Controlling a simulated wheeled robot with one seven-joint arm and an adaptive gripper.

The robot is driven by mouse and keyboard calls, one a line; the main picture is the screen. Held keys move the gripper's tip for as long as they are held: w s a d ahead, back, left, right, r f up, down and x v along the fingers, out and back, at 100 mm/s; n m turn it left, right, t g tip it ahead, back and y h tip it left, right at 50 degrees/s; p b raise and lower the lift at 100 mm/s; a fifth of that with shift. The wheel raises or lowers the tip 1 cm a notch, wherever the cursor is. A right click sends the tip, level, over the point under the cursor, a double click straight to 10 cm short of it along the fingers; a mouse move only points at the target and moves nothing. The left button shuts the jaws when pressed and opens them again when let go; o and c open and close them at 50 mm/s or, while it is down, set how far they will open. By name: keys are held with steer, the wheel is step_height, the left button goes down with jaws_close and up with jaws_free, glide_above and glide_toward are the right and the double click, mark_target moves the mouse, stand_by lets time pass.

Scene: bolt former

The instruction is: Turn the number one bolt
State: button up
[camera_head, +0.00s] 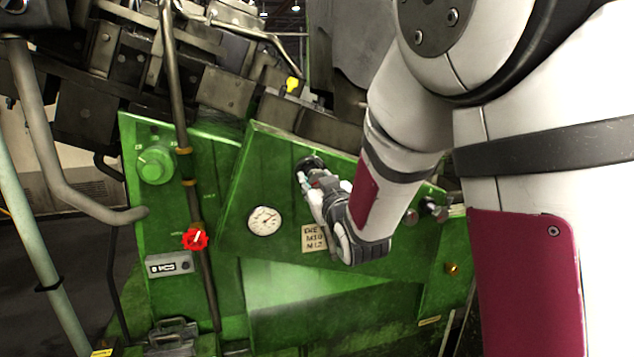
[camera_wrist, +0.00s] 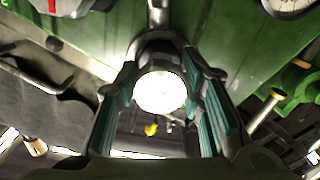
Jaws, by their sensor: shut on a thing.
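My gripper (camera_head: 311,180) reaches the sloping green panel (camera_head: 250,185) in the head view, at a dark round bolt (camera_head: 309,163) near the panel's top edge. In the wrist view, the teal-padded fingers of my gripper (camera_wrist: 164,80) stand on either side of the bolt's bright round face (camera_wrist: 160,93) and are shut on it. A dark collar surrounds the bolt behind that face. No number shows on it, so I cannot tell from markings whether it is number one. My wrist hides part of the panel.
A dial gauge (camera_head: 265,221) and a small lettered plate (camera_head: 314,238) sit close to my gripper. Another dark bolt or knob (camera_head: 435,209) is right of my wrist. Dark machinery (camera_head: 215,90) overhangs the panel.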

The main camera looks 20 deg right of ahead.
steer(key=o, duration=1.2)
steer(key=shift+c, duration=0.2)
steer(key=s, duration=0.7)
steer(key=shift+s, duration=0.25)
steer(key=s+f+m+g, duration=0.1)
steer(key=s+g, duration=1.1)
steer(key=s, duration=1.7)
steer(key=shift+m, duration=0.8)
